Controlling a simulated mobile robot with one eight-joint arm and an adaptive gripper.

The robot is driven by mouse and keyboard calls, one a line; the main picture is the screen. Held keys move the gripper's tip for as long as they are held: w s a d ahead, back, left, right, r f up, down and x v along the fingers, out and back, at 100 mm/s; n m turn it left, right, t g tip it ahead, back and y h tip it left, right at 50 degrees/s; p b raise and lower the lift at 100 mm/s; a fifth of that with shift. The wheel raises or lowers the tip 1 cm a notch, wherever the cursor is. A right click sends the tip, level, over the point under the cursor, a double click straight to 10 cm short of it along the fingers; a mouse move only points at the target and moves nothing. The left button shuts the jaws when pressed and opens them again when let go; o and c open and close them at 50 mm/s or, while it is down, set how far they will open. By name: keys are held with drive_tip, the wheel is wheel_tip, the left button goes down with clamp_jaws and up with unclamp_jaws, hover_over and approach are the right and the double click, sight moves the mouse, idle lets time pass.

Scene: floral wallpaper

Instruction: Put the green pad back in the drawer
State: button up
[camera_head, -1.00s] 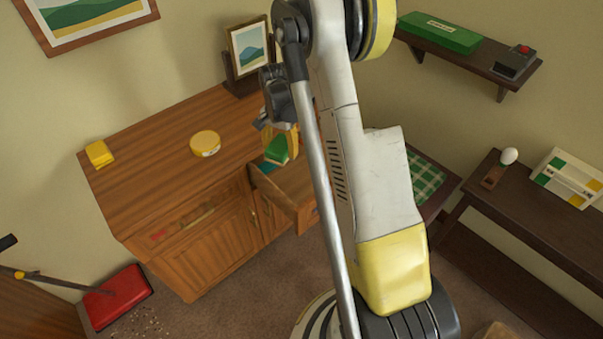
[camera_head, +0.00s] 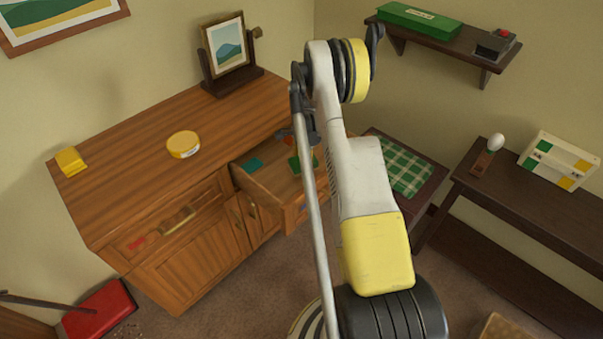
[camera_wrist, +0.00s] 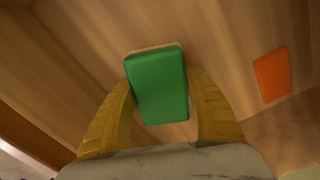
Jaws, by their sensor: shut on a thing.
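The green pad (camera_wrist: 158,85) is between the yellow fingers of my gripper (camera_wrist: 160,105) in the wrist view, and the gripper is shut on it. Wood lies behind the pad in that view. In the head view the green pad (camera_head: 296,164) shows over the open drawer (camera_head: 262,190) of the wooden cabinet, partly behind my arm. My gripper is mostly hidden there by the arm. I cannot tell whether the pad touches the drawer floor.
In the drawer lie a teal piece (camera_head: 252,164) and an orange-red pad (camera_wrist: 271,74). The cabinet top holds a yellow round tin (camera_head: 183,144), a yellow block (camera_head: 70,161) and a framed picture (camera_head: 226,48). A bench with a green checked cloth (camera_head: 405,168) stands right of my arm.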

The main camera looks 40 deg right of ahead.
drive_tip(key=shift+f+b, duration=0.6)
drive_tip(key=shift+f, duration=1.1)
drive_tip(key=shift+f, duration=0.15)
drive_tip(key=o, duration=1.1)
drive_tip(key=shift+o, duration=0.2)
